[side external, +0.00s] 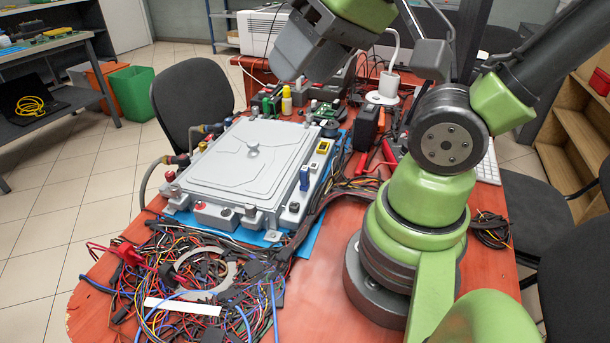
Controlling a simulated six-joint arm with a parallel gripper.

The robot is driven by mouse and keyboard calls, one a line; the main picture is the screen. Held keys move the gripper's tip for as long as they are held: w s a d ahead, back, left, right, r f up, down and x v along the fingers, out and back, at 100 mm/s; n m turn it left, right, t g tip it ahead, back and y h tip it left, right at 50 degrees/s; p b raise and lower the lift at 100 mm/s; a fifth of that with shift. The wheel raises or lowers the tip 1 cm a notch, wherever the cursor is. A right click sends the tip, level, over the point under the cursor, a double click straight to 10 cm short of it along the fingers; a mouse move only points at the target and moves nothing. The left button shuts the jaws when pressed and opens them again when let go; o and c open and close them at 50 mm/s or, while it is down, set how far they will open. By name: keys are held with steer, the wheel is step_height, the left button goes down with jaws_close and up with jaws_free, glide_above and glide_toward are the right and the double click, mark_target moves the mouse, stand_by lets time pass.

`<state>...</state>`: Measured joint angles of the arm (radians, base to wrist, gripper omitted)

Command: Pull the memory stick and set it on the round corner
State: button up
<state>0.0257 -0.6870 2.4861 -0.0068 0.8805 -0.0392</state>
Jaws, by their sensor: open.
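A small blue upright piece (304,178), which looks like the memory stick, sits at the right edge of a large grey metal unit (250,155). Whether it is plugged in is too small to tell. The rounded table corner (78,318) is at the lower left, its red wood bare at the edge. My gripper (290,64) is a grey block above and behind the unit, high over the table and well apart from the blue piece. It is open; nothing shows in it.
A tangle of wires (190,290) with a grey ring covers the table's front left, near the rounded corner. Hoses (150,178) leave the unit's left side. A thick black cable bundle (325,200) runs along its right. Bare red table lies in front of my base.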

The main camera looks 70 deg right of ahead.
steer(key=w+d+f+n+g+h, duration=0.2)
steer(key=w+d+f+g, duration=0.1)
steer(key=w+d+f, duration=0.35)
steer(key=n+g, duration=0.3)
steer(key=g, duration=0.1)
glide_above(305, 168)
steer(key=f, duration=0.9)
steer(key=shift+a+f, duration=0.2)
steer(key=shift+f, duration=0.2)
steer(key=shift+d+f, duration=0.2)
steer(key=shift+f, duration=0.2)
steer(key=shift+f, duration=4.5)
jaws_close()
